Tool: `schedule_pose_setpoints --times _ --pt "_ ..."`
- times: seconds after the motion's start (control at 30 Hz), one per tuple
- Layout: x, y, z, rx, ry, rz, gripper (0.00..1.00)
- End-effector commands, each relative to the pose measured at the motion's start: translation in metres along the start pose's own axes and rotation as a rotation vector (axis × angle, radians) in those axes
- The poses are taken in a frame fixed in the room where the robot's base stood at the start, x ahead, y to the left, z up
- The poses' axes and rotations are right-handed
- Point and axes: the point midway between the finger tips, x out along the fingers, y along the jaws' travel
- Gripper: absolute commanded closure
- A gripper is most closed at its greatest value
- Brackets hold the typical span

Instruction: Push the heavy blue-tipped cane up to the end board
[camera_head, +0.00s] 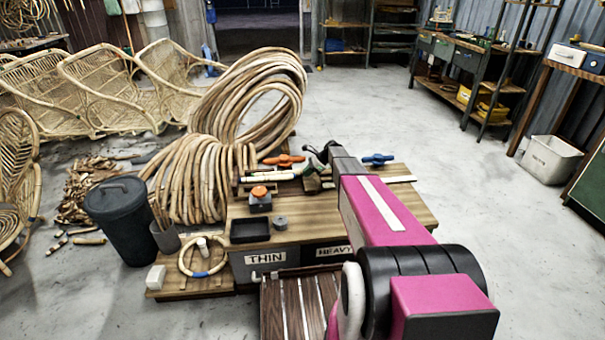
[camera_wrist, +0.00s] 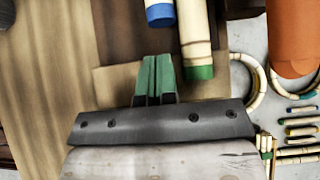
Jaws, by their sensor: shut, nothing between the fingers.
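In the wrist view, the blue-tipped cane (camera_wrist: 160,14) comes in from the top edge, and only its end shows. A green-tipped cane (camera_wrist: 195,38) lies close to its right and reaches further down. My gripper (camera_wrist: 153,62) is shut and empty, with its green fingers together. In the picture they stand just below the blue tip, with a small gap, left of the green tip. A pale wooden board (camera_wrist: 112,82) lies behind the fingers; I cannot tell whether it is the end board. In the head view, my arm hides much of this area of the workbench (camera_head: 330,228).
An orange clamp (camera_head: 285,160) and a blue clamp (camera_head: 378,159) sit on the bench. A black tray (camera_head: 250,230) and an orange-topped block (camera_head: 260,199) stand nearer. Boxes labelled THIN (camera_head: 265,259) and HEAVY (camera_head: 334,251) are at the front. Large cane coils (camera_head: 250,95) stand behind.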

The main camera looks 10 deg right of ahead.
Motion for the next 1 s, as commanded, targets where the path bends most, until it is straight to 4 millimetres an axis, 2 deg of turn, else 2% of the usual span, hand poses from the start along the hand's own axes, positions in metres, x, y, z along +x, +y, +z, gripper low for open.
schedule_pose_setpoints --times 0.2,0.4,0.5,0.7,1.0 --pt "-0.048 0.0 -0.002 0.001 0.001 -0.003 1.0" --pt "-0.083 0.0 -0.002 0.001 0.001 -0.003 1.0" --pt "-0.093 0.0 -0.002 0.001 0.001 -0.002 1.0" --pt "-0.102 0.0 -0.002 0.001 0.001 -0.001 1.0" --pt "-0.102 0.0 -0.002 0.001 0.001 -0.001 1.0"
